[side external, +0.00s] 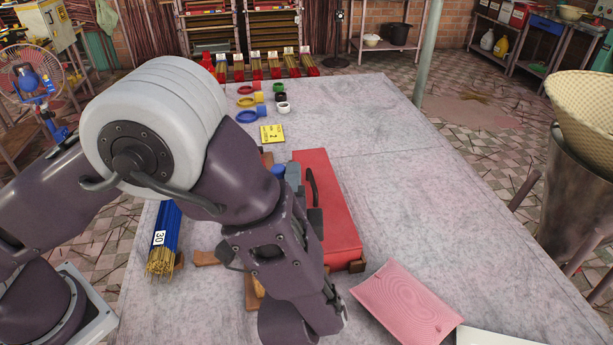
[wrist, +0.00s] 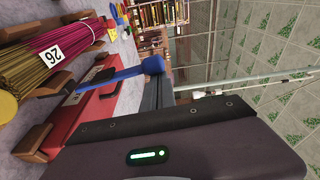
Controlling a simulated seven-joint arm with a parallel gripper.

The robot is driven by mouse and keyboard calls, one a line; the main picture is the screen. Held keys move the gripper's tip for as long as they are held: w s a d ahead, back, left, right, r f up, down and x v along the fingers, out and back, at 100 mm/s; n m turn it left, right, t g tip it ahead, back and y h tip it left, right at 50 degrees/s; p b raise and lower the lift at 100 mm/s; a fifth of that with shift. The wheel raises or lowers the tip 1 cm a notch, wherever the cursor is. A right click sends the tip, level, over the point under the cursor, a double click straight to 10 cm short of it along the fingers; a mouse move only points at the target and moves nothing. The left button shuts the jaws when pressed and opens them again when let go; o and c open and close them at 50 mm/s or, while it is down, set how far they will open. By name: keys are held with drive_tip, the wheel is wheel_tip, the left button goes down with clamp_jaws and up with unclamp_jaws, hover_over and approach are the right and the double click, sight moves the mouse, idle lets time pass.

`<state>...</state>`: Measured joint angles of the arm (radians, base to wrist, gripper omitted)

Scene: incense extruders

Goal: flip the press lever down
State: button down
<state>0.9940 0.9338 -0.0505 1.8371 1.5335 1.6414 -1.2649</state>
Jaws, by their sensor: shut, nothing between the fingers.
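The press is a long red box (side external: 330,215) on the table, partly hidden behind my arm; its red body (wrist: 88,112) also shows in the wrist view. The press lever (wrist: 115,77) is a blue bar with a rounded blue knob (wrist: 153,65) at its end. In the side view only a small blue part of the lever (side external: 278,170) shows. My gripper (side external: 293,174) is shut and empty beside that blue part; its grey fingers (wrist: 152,92) show close to the knob in the wrist view. I cannot tell whether they touch it.
A blue-wrapped incense bundle marked 30 (side external: 163,238) lies left of the press. A pink pad (side external: 407,303) lies at the front right. The table's right side (side external: 420,190) is clear.

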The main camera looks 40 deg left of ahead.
drive_tip(key=shift+s+a+f+n+y, duration=0.15)
drive_tip(key=shift+s+a+f+n, duration=0.9)
drive_tip(key=shift+s+a+f, duration=0.7)
drive_tip(key=shift+s+a+f+n+y, duration=0.2)
drive_tip(key=shift+s+a+f+n, duration=0.9)
drive_tip(key=shift+s+a+f, duration=0.6)
drive_tip(key=shift+s+a+f+n+y, duration=0.15)
drive_tip(key=shift+s+a+f+n, duration=0.9)
drive_tip(key=shift+s+a+f, duration=0.7)
drive_tip(key=shift+w+d+f, duration=0.2)
drive_tip(key=shift+d+f, duration=0.1)
wheel_tip(320, 180, up, 5)
drive_tip(key=w+d+f+v, duration=0.1)
drive_tip(key=v, duration=0.8)
drive_tip(key=shift+t, duration=0.3)
drive_tip(key=shift+s+d, duration=0.1)
